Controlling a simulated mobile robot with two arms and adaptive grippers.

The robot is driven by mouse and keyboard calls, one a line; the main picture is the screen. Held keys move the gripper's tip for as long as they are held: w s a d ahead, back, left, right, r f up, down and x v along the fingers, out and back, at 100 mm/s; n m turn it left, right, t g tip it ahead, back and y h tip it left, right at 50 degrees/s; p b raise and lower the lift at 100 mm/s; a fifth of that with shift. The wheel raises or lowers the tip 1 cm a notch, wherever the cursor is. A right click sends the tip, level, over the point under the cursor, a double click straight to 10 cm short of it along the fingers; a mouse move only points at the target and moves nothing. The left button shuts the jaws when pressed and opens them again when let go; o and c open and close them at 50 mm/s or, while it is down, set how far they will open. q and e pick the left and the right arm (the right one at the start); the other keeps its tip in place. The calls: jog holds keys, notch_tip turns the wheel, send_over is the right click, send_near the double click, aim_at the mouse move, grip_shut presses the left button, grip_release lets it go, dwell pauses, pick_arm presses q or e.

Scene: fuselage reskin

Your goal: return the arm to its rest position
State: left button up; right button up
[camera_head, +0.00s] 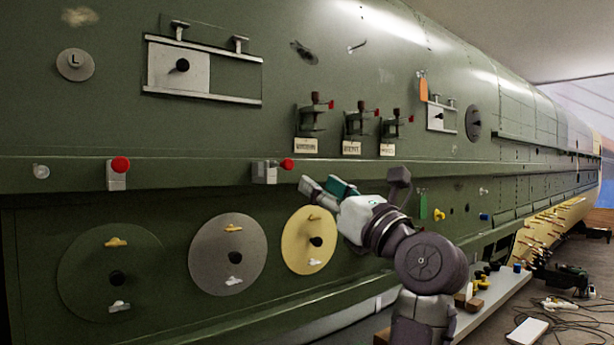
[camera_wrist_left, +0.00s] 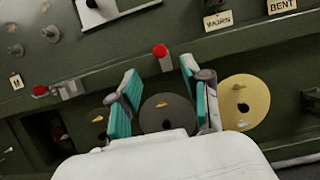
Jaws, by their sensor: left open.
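My left gripper (camera_head: 321,188) is in the middle of the head view, in front of the green fuselage side and just above the cream disc (camera_head: 309,240). My grey and white left arm reaches up to it from below. In the left wrist view its two teal-padded fingers (camera_wrist_left: 162,95) stand wide apart with nothing between them. Behind the gap lie the grey disc (camera_wrist_left: 168,114) and a red-knobbed block (camera_wrist_left: 163,56). The gripper appears to hold nothing. My right gripper is not in view.
The green fuselage (camera_head: 140,200) runs along the left with a projecting ledge. Red-knobbed blocks (camera_head: 118,173) sit on the ledge, and labelled clamps (camera_head: 310,120) stick out above. A bench (camera_head: 500,300) with small parts is at lower right, beside a floor with cables.

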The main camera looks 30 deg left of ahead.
pick_arm(q)
jog(key=shift+v, duration=0.8)
